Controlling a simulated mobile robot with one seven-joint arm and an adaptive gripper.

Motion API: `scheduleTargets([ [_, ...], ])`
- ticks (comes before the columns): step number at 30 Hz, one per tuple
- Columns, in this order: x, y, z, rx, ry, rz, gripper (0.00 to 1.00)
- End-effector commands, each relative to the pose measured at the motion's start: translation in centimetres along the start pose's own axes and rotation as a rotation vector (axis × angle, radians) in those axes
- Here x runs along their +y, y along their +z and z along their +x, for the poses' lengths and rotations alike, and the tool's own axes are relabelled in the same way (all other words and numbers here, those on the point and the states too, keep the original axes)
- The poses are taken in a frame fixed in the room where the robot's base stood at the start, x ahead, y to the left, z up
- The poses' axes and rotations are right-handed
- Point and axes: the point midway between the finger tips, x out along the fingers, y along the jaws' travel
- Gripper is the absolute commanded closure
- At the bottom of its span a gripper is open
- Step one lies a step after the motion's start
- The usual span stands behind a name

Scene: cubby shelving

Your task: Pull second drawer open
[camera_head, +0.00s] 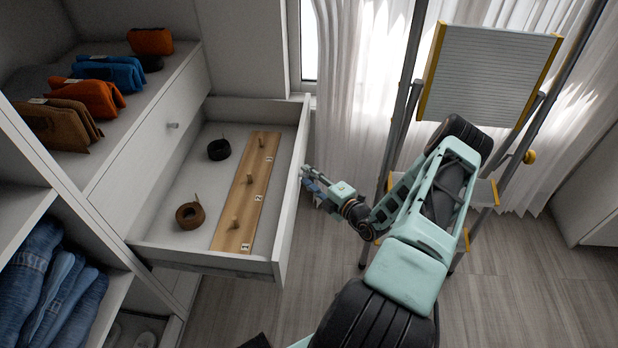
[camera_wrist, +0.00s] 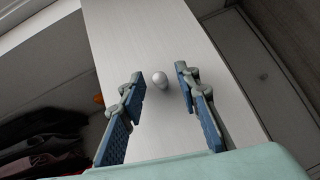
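A white drawer (camera_head: 296,180) stands pulled well out of the shelving, below a shut drawer (camera_head: 145,145) with a small knob (camera_head: 172,125). Inside the open drawer lie two coiled belts and a wooden board with pegs (camera_head: 246,195). My gripper (camera_head: 308,178) is at the outer face of the open drawer's front. In the wrist view, the drawer front (camera_wrist: 205,110) carries a round pale knob (camera_wrist: 160,79). My open gripper (camera_wrist: 160,88) has a finger to each side of the knob, with gaps visible; whether the fingertips reach around it I cannot tell.
Folded clothes (camera_head: 98,97) lie on the shelf above, and jeans (camera_head: 48,280) fill a lower cubby. A stepladder (camera_head: 490,75) stands behind my arm, before white curtains (camera_head: 355,85). Bare wooden floor (camera_head: 530,280) lies to the right.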

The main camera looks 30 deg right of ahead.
Motion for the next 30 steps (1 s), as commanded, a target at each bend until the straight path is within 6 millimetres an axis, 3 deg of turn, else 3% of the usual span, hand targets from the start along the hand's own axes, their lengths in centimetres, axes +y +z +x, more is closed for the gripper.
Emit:
scheduleTargets([
  [8,-0.1,0.1,-0.5,-0.001,-0.001,0.0,0.7],
  [11,-0.1,0.1,-1.9,-0.002,-0.001,0.001,0.7],
  [21,0.0,0.1,-8.9,-0.003,-0.001,0.001,0.7],
  [30,0.0,0.0,-11.9,0.0,0.0,0.0,0.7],
])
